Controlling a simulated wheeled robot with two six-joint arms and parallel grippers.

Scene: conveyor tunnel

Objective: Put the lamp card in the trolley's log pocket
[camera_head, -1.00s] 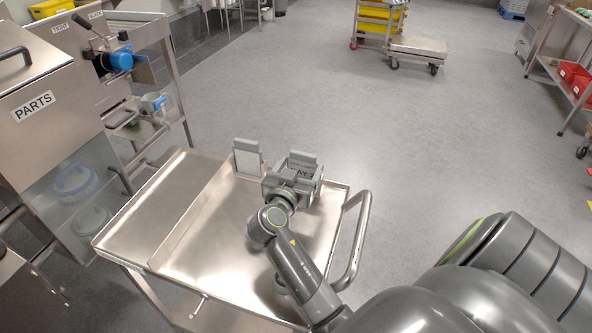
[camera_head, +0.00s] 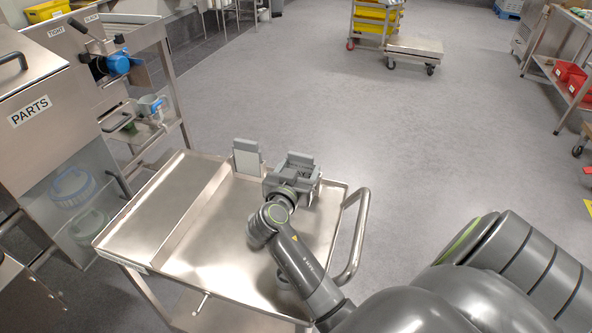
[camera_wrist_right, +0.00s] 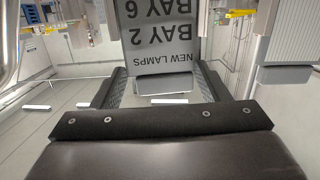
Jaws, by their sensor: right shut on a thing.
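The lamp card (camera_wrist_right: 158,32) is grey with dark print, "NEW LAMPS BAY 2 BAY 6", and shows upside down in the right wrist view. My right gripper (camera_head: 293,168) is shut on it, with a finger on each side of the card in the wrist view (camera_wrist_right: 160,90). In the head view the gripper hides most of the card. The log pocket (camera_head: 247,158) is a small upright grey holder with a pale front at the far edge of the steel trolley (camera_head: 185,225). My right gripper is just right of the pocket, apart from it, above the trolley top. My left gripper is out of view.
The trolley top is bare. The floor beyond is clear up to a low cart (camera_head: 413,48).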

